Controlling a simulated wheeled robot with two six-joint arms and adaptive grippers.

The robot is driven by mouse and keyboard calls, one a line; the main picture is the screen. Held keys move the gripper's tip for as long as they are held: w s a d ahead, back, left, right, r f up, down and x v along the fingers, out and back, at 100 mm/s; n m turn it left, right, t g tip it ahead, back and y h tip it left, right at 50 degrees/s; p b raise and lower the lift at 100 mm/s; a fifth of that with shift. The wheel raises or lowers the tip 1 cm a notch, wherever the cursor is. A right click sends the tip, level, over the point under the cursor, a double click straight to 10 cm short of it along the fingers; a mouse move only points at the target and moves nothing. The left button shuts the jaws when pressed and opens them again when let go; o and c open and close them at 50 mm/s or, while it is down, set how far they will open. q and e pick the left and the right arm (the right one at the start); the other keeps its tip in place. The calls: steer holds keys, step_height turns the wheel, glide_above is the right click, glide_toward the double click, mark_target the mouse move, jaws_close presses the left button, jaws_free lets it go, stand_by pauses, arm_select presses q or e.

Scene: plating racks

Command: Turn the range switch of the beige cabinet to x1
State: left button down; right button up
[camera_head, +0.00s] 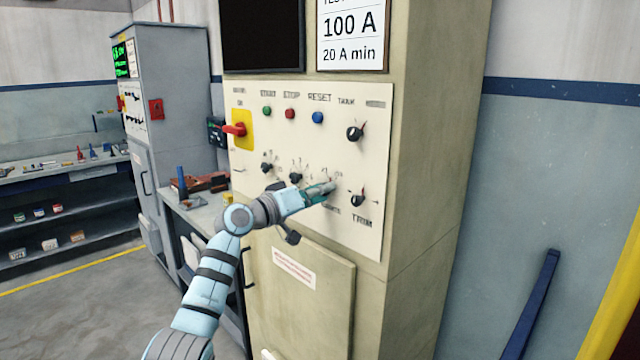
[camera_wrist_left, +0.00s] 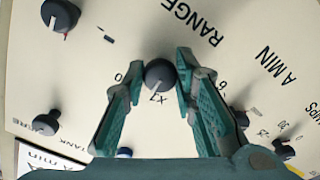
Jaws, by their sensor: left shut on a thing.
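The beige cabinet (camera_head: 415,150) stands in the middle of the head view with a cream control panel (camera_head: 240,185) on its front. My left gripper (camera_head: 322,190) reaches the lower part of this panel. In the left wrist view my left gripper (camera_wrist_left: 160,78) has its two green fingers on either side of a dark round knob, the range switch (camera_wrist_left: 158,72). The fingers are shut on it. The knob's exact pointer direction is hard to tell. In the head view the gripper hides the switch. My right gripper is not in view.
A trim knob (camera_head: 358,198) is close right of the gripper; a small knob (camera_head: 296,178) is close left. A red switch handle (camera_head: 235,129) juts out at upper left. A workbench (camera_head: 205,222) stands left of the cabinet. A blue bar (camera_head: 534,300) leans at right.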

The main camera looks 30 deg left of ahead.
arm_select(q)
steer(key=shift+n+p, duration=1.6)
steer(key=shift+n, duration=0.8)
steer(key=c, duration=1.3)
jaws_free()
steer(key=v, duration=1.2)
